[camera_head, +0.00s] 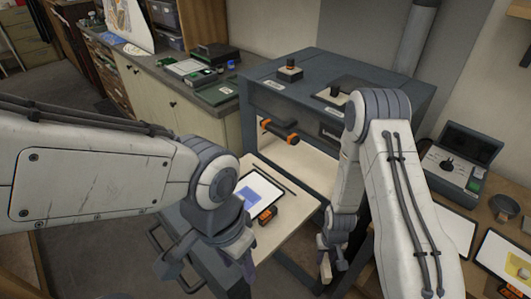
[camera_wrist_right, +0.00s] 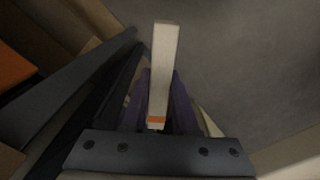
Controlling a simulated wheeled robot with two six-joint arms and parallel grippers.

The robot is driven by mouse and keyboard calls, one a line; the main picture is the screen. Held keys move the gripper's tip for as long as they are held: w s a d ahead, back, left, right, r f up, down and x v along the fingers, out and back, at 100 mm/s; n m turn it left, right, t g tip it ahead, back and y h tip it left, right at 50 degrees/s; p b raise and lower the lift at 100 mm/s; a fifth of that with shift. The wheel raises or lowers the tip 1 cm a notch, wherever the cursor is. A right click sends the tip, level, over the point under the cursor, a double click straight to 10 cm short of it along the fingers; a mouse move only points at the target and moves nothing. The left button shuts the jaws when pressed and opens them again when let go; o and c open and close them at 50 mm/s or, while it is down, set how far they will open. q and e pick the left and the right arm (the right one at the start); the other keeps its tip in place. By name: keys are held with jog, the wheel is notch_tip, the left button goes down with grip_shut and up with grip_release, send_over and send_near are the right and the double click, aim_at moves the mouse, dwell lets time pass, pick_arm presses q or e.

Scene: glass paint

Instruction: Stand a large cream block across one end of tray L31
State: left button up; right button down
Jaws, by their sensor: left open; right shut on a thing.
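My right gripper (camera_wrist_right: 158,100) is shut on a long cream block (camera_wrist_right: 164,60) with an orange band near the jaws. The block sticks out beyond the purple-grey fingers in the right wrist view. In the head view the right gripper (camera_head: 331,268) hangs low in front of the cabinet's right side; the block is hard to make out there. My left gripper (camera_head: 208,268) is open, pointing down at the left of the pulled-out shelf. A white-edged tray with blue glass (camera_head: 256,198) lies on that shelf. I cannot read any label as L31.
The cream shelf (camera_head: 292,204) sticks out of a dark cabinet (camera_head: 340,72). An orange and black block (camera_head: 264,216) and a thin dark rod (camera_head: 273,179) lie on it. A tray with yellow glass (camera_head: 518,267) lies on the right bench. Grey floor is open at the left.

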jog(key=w+r+p, duration=0.3)
jog(key=r+p, duration=0.1)
jog(key=r, duration=1.3)
jog(key=shift+r, duration=0.4)
